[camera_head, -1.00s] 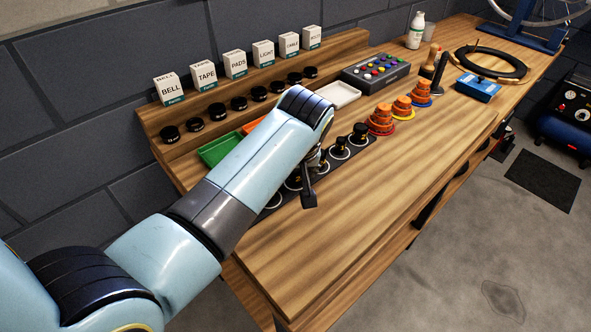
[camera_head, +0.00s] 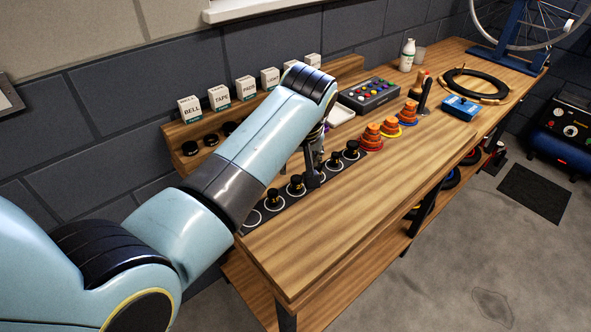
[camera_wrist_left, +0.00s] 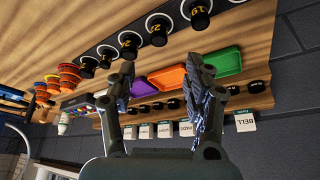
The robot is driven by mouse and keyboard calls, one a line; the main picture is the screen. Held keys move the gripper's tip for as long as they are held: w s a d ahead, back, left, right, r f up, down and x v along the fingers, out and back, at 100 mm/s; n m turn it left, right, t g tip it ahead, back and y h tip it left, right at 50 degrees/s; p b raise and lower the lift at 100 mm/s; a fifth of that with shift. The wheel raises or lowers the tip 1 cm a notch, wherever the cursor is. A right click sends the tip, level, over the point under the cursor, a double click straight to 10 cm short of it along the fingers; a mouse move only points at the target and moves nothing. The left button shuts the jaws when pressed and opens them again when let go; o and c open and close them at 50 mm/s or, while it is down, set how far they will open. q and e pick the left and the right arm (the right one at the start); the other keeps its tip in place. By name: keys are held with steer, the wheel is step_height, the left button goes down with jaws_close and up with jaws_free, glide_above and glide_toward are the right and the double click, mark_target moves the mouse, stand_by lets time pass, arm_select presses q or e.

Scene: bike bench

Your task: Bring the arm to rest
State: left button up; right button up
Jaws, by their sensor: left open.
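My left arm (camera_head: 245,155) reaches in from the left of the head view, over the back of the wooden bench (camera_head: 340,232). My left gripper (camera_head: 313,172) hangs down above the dark strip of black knobs. In the left wrist view its two fingers (camera_wrist_left: 162,105) are spread apart with nothing between them. Beyond them lie an orange tray (camera_wrist_left: 167,80), a green tray (camera_wrist_left: 224,61) and a purple tray (camera_wrist_left: 143,90). The arm hides part of the shelf in the head view. My right gripper is not in view.
White labelled boxes (camera_head: 218,97) stand on the stepped shelf. Black numbered knobs (camera_head: 296,184) stand in white rings along the strip. Orange cone stacks (camera_head: 371,136), a button box (camera_head: 369,95), a blue box (camera_head: 460,107) and a tyre (camera_head: 478,84) sit farther right. The bench's front is clear.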

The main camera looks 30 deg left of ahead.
arm_select(q)
steer(key=s+a+r+m+h, duration=0.1)
steer(key=s+a+r+m, duration=0.2)
steer(key=s, duration=1.1)
steer(key=s+r+m+h, duration=0.1)
steer(key=s+r+m, duration=0.35)
steer(key=s, duration=1.05)
step_height(320, 180, down, 42)
steer(key=s+a+g+b, duration=0.2)
steer(key=a+b, duration=0.1)
steer(key=b, duration=1.1)
steer(key=s+f+b, duration=0.5)
steer(key=s+f, duration=0.4)
steer(key=f, duration=0.3)
steer(key=s+f+b, duration=0.5)
steer(key=s+f, duration=0.4)
steer(key=f, duration=0.4)
steer(key=shift+a+g, duration=0.35)
steer(key=shift+g, duration=0.05)
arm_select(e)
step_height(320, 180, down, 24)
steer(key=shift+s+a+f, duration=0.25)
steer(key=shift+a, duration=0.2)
